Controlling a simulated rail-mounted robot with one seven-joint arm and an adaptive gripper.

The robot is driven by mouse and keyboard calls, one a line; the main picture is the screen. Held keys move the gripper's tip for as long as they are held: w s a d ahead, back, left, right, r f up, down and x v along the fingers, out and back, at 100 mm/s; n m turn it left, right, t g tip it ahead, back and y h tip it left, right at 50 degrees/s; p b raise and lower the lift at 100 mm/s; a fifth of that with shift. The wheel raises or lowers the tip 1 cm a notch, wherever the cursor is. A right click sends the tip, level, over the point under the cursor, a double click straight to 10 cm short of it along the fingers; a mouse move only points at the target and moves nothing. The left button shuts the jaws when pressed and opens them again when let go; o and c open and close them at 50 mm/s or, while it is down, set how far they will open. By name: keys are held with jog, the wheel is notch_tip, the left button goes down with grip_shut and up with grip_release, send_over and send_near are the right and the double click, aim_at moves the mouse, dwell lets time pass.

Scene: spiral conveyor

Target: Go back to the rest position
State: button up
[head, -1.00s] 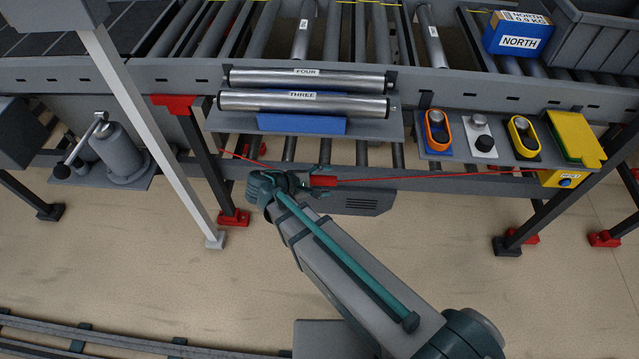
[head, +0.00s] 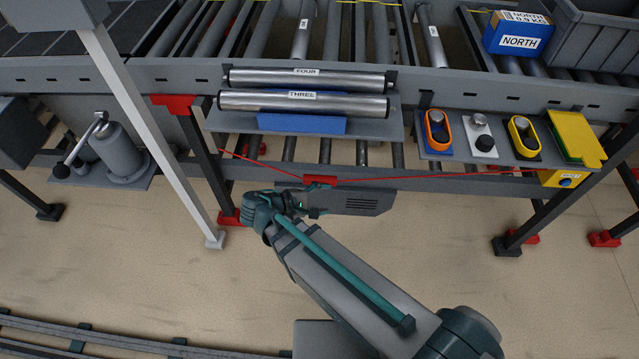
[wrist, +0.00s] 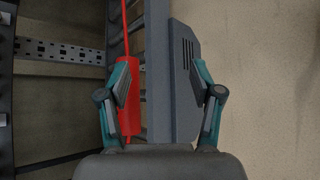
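My gripper (head: 314,206) is low in front of the conveyor frame, below the red block on the red cord. In the wrist view my gripper (wrist: 163,82) has its two fingers well apart, with nothing held between them. The red block (head: 320,180) hangs on the red cord (head: 430,178). It also shows in the wrist view (wrist: 130,110), partly behind the left finger. A grey box with slots (head: 366,203) lies beyond the gripper, and it fills part of the gap between the fingers in the wrist view (wrist: 172,95).
Rollers marked FOUR (head: 350,79) and THREE (head: 350,104) rest on a shelf above. A control panel (head: 465,157) sits to the right. A pale post (head: 150,135) and a grey lever unit (head: 118,155) stand left.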

jog(key=shift+s, duration=0.4)
jog(key=s+d+f+m+g+y+p, duration=0.1)
jog(key=s+d+f+m+g+y, duration=0.15)
jog(key=s+f+g, duration=0.35)
jog(key=s+d+f+m+g+y+p, duration=0.1)
jog(key=s+d+f+m+y+p, duration=0.2)
jog(key=f, duration=0.6)
jog(key=s+d+f+m+g+y+p, duration=0.2)
jog(key=s+d+m+g, duration=0.1)
jog(key=s, duration=0.6)
jog(key=s+d+f+m+g+y+p, duration=0.2)
jog(key=s+d+m, duration=0.3)
jog(key=s+d, duration=0.3)
jog(key=shift+s+f+g+y, duration=0.4)
jog(key=shift+s+g, duration=0.1)
jog(key=shift+s, duration=0.45)
